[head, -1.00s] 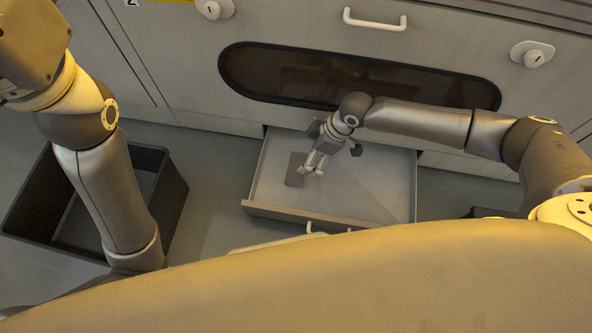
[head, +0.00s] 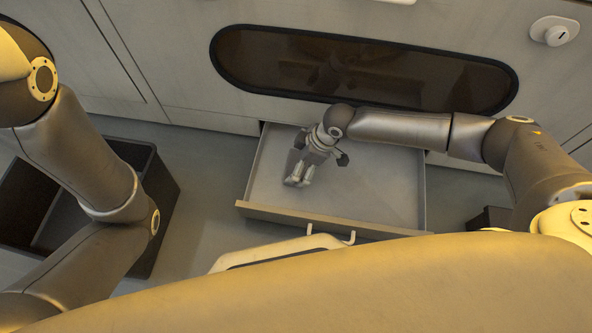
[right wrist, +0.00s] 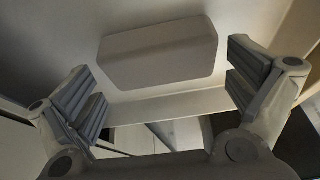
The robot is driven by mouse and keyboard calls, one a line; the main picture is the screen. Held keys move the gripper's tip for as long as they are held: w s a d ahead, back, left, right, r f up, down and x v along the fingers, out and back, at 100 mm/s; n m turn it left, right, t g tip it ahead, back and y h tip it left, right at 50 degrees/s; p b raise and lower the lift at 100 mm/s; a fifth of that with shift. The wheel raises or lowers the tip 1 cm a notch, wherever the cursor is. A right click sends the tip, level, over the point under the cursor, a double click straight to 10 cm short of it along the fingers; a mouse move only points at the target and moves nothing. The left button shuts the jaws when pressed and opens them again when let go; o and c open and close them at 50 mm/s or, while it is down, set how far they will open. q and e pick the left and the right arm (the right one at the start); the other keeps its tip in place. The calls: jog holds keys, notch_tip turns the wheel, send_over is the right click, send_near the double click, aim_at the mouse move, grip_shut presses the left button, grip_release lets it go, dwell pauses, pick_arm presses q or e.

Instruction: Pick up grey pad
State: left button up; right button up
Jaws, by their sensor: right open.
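The grey pad (right wrist: 158,52) is a plain, flat block with cut corners in the right wrist view, lying on the light floor of the open drawer (head: 375,195). My right gripper (right wrist: 168,92) is open, with one finger towards each side of the pad; the pad sits ahead of the fingertips and appears apart from them. In the head view the right gripper (head: 298,182) reaches down into the drawer's left part and hides most of the pad (head: 292,159). My left arm shows at the left, but its gripper is out of view.
The drawer's front wall (head: 310,217) and side walls bound the space around my right gripper. A dark open bin (head: 165,205) stands at the left behind my left arm. A dark oval window (head: 365,70) is in the cabinet above. The drawer's right side is empty.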

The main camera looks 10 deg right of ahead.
jog(key=shift+b+x, duration=0.55)
jog(key=shift+x, duration=0.55)
jog(key=c, duration=0.7)
jog(key=shift+r, duration=0.15)
